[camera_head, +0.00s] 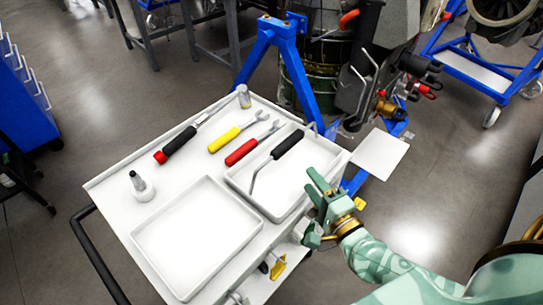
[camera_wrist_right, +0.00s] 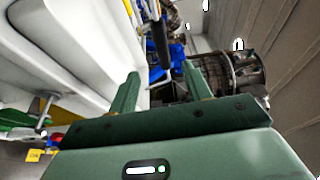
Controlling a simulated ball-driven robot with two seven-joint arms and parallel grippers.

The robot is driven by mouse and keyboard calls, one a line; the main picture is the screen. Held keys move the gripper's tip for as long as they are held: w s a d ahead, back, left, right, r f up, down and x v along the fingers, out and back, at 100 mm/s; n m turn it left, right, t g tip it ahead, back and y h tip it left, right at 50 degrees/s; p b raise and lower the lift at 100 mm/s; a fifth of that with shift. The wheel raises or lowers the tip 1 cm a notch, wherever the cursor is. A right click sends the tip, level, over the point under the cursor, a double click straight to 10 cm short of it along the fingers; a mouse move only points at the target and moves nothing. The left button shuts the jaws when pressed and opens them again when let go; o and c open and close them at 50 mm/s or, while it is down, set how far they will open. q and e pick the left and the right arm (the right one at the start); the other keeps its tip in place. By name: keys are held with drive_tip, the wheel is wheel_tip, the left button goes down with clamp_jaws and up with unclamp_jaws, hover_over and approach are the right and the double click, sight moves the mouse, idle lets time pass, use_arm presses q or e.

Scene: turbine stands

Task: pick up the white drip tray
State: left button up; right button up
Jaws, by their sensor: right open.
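Two shallow white trays lie on the white cart top in the head view. The empty tray (camera_head: 195,237) is at the front. The other tray (camera_head: 287,182) is to its right and holds a black-handled bent tool (camera_head: 280,151). I cannot tell which of them is the drip tray. My right gripper (camera_head: 313,184) is open and empty at the right edge of the tray with the tool. In the right wrist view its fingers (camera_wrist_right: 160,88) stand apart, with a white wall or rim (camera_wrist_right: 85,55) to their left. Whether they touch it is unclear. My left gripper is not in view.
The cart top also holds a red-handled tool (camera_head: 242,151), a yellow-handled tool (camera_head: 225,139), a red-and-black tool (camera_head: 178,143) and a small bottle (camera_head: 140,185). A blue stand (camera_head: 303,82) is behind the cart. A white square panel (camera_head: 380,154) is to the right. Open floor lies beyond.

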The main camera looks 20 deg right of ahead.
sight(290, 149)
drive_tip(key=shift+m, duration=0.3)
drive_tip(key=w, duration=1)
drive_tip(key=shift+w+d, duration=0.15)
drive_tip(key=shift+w, duration=0.15)
drive_tip(key=w+b, duration=0.1)
drive_tip(key=w, duration=0.4)
drive_tip(key=shift+w+r, duration=0.1)
drive_tip(key=shift+w, duration=0.1)
drive_tip(key=shift+r, duration=0.1)
clamp_jaws()
